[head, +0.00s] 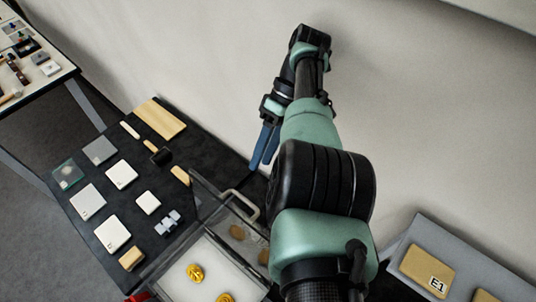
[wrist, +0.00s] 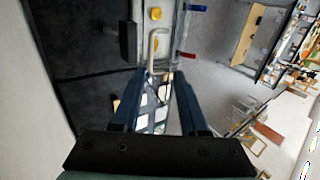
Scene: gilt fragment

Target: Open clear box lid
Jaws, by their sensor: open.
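The clear box (head: 170,287) stands at the near end of the dark table, with gold pieces (head: 195,272) on its white lining. A clear, dark-edged panel (head: 210,197) with a pale loop handle (head: 240,203) rises at its far side. I cannot tell whether this is the lid standing tilted or a wall. My gripper (head: 262,160) has blue fingers, open and empty, beyond the handle and apart from it in the head view. In the wrist view the handle (wrist: 153,50) lies just ahead of the fingertips, roughly in line with the gap. My arm hides the box's right side.
White and grey tiles (head: 88,200), a wooden board (head: 160,118) and a dark-headed tool (head: 158,154) lie left of the box on the table. A pale wall is behind my arm. A grey panel with a tan block marked E1 (head: 425,268) is at lower right.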

